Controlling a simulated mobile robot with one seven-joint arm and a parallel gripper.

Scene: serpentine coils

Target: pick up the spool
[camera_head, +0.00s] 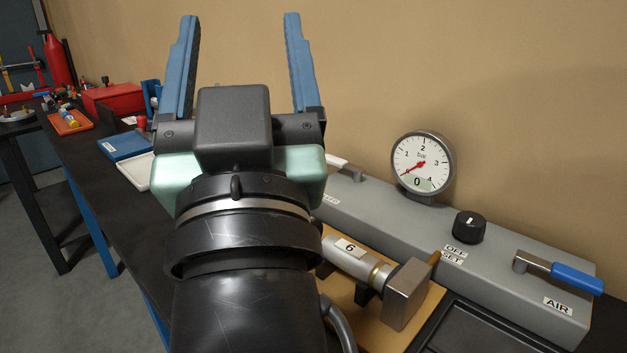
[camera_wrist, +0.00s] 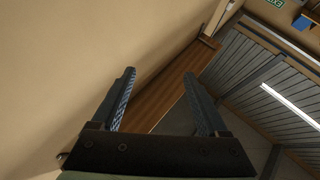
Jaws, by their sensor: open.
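My gripper (camera_head: 240,18) is raised in the head view with its two blue fingers spread wide and nothing between them. It also shows open and empty in the wrist view (camera_wrist: 160,76), pointing at wall and ceiling. A silver cylinder with a tag "6" (camera_head: 343,254) lies on a tan board, with a square metal block (camera_head: 407,293) at its right end. It is below and right of my gripper, apart from it, and its left end is hidden behind my arm. I cannot tell whether this is the spool; no other clear spool shows.
A grey housing (camera_head: 497,262) carries a pressure gauge (camera_head: 423,162) reading near 0, a black knob (camera_head: 469,227) and a blue-handled AIR lever (camera_head: 575,278). A blue tray (camera_head: 126,145), an orange tray (camera_head: 69,123) and a red box (camera_head: 112,97) stand at left. The wall is behind.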

